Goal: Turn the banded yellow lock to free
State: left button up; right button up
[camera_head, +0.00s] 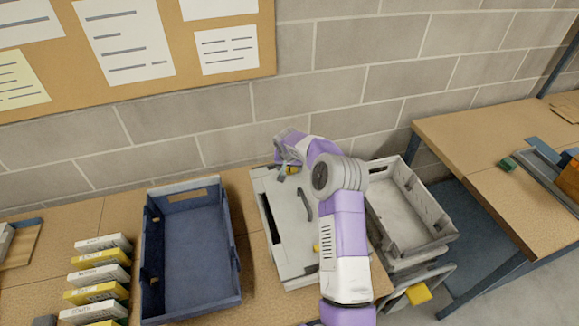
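A light grey case (284,238) lies on the wooden bench, with a dark curved handle (306,204) on its top. A small yellow lock (292,170) shows at its far edge. Another small yellow piece (317,247) shows at its near right part, partly behind my arm. I cannot tell which of them carries a band. My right arm reaches from the bottom over the case, and my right gripper (285,168) is at the far yellow lock. Its fingers are small and partly hidden, so I cannot tell whether they are closed on it. My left gripper is out of view.
An empty blue crate (233,255) stands left of the case. Several yellow and white labelled boxes (95,291) stand further left. A grey crate (438,238) is to the right, with a yellow piece (418,294) below it. A block wall (180,112) rises behind. Another bench (480,150) stands right.

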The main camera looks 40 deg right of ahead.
jog(key=c, duration=1.1)
jog(key=shift+d+n+t+y+p, duration=0.15)
jog(key=shift+n+y, duration=0.25)
jog(key=shift+n, duration=0.75)
jog(key=shift+a+n+t+y+p, duration=0.15)
jog(key=shift+n+t+y, duration=0.2)
jog(key=shift+n, duration=0.8)
jog(key=shift+c, duration=0.2)
jog(key=shift+d, duration=0.1)
jog(key=o, duration=1.5)
jog(key=shift+s+r, duration=0.1)
jog(key=v, duration=0.7)
jog(key=shift+r, duration=0.2)
